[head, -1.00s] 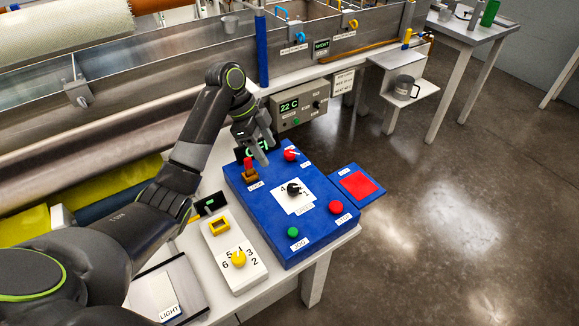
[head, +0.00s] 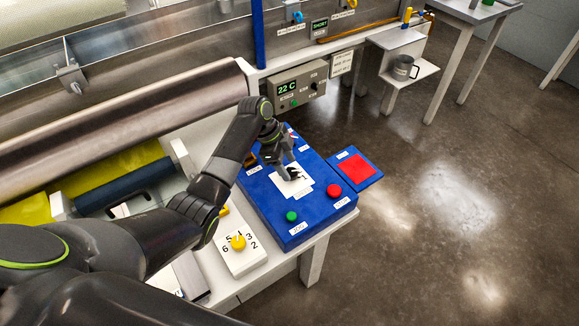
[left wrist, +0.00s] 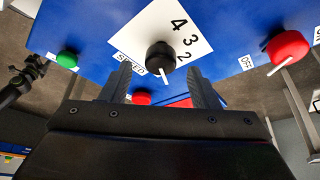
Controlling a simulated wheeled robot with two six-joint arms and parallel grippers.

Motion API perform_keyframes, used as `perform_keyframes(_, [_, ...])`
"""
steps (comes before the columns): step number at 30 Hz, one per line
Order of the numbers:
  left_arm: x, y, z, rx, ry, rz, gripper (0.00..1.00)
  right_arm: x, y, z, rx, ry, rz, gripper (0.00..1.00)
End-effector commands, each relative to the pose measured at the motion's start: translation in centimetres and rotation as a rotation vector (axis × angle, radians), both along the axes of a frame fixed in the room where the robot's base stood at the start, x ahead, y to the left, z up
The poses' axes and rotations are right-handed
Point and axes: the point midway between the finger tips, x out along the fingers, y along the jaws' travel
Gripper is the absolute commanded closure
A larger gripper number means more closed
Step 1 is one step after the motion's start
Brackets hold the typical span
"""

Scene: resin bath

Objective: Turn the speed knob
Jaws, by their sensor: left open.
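The speed knob (head: 293,175) is a black round knob with a white pointer, on a white dial plate (head: 281,185) on top of the blue control box (head: 259,200). In the left wrist view the knob (left wrist: 159,56) has its pointer toward the bottom of the picture; the plate (left wrist: 135,35) shows 4, 3 and 2 and a SPEED label. My left gripper (head: 287,172) is open over the plate, close to the knob. In the left wrist view its fingers (left wrist: 160,75) stand apart on either side of the knob; contact is unclear. My right gripper is out of view.
A green button (head: 291,216) and a red button (head: 333,190) stand near the knob. A red switch marked OFF (left wrist: 287,46) is at the right in the wrist view.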

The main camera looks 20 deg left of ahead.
Motion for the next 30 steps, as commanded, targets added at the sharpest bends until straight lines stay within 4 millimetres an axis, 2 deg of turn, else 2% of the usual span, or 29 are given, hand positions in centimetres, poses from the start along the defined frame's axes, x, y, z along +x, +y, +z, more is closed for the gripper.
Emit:
perform_keyframes(6, [0.1, -0.8, -1.9, 0.0, 0.0, 0.0, 0.45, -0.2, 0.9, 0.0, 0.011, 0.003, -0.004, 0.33])
perform_keyframes(16, [0.1, -0.9, -2.1, 0.0, -0.001, 0.0, 0.45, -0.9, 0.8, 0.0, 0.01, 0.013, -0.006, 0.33])
perform_keyframes(26, [0.1, -0.9, -2.1, 0.0, -0.001, 0.0, 0.88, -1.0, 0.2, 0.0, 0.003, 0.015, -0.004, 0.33])
perform_keyframes(30, [0.1, -0.9, -2.1, 0.0, -0.002, 0.004, 0.89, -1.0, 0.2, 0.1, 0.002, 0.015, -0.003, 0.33])
